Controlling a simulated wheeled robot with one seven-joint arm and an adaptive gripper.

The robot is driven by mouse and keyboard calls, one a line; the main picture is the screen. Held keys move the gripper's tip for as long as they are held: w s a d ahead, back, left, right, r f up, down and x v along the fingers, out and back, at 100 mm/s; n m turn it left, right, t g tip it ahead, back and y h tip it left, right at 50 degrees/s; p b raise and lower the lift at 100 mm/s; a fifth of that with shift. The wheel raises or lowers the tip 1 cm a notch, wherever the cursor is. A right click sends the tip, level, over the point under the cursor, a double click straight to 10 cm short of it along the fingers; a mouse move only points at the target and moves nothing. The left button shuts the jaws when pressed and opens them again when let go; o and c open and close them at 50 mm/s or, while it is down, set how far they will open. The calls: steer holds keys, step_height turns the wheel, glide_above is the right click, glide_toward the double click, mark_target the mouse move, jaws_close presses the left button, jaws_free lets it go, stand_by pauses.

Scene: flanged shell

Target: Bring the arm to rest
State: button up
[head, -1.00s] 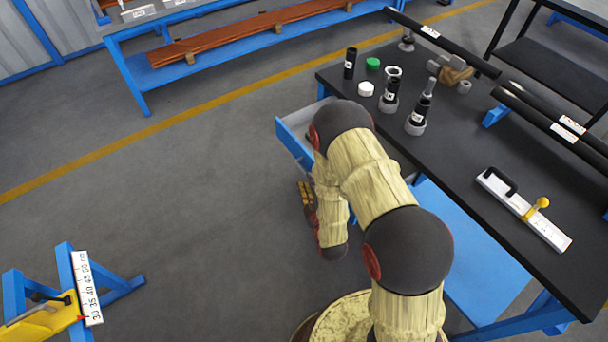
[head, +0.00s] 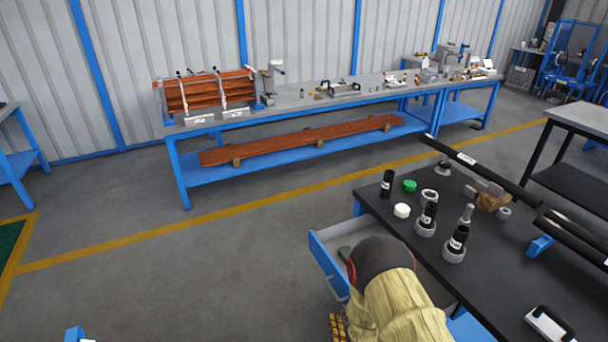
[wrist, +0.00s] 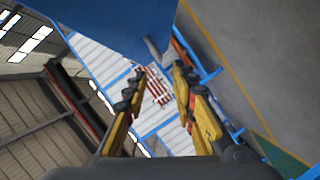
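My arm reaches up from the bottom of the head view, beside the left edge of the black-topped workbench (head: 485,285). My gripper (wrist: 159,75) shows in the wrist view with its two yellow-and-black fingers spread apart. Nothing is visibly held between them. In the head view only a small piece of the gripper shows at the bottom edge, below the open blue drawer (head: 328,267). A large blue surface (wrist: 115,22) lies close beyond the fingertips in the wrist view; I cannot tell whether they touch it.
The drawer sticks out from the bench and holds a green item (head: 345,253), partly hidden by my arm. Black tubes, a white cap (head: 402,210) and a green cap (head: 410,185) stand on the bench. A long blue-framed table (head: 300,108) runs along the wall.

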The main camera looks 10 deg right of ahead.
steer(key=s+f+m+g, duration=0.6)
steer(key=s+f+g, duration=0.5)
steer(key=s+f, duration=0.15)
steer(key=s+r+m, duration=0.2)
steer(key=s+r, duration=0.1)
steer(key=r, duration=1.3)
steer(key=s+d+r+m, duration=0.1)
steer(key=s+r, duration=0.3)
steer(key=r, duration=1.2)
steer(key=s+d+r+m+t, duration=0.1)
steer(key=s+r+m, duration=0.1)
steer(key=r, duration=1.4)
steer(key=shift+s+m, duration=0.4)
steer(key=shift+s, duration=0.5)
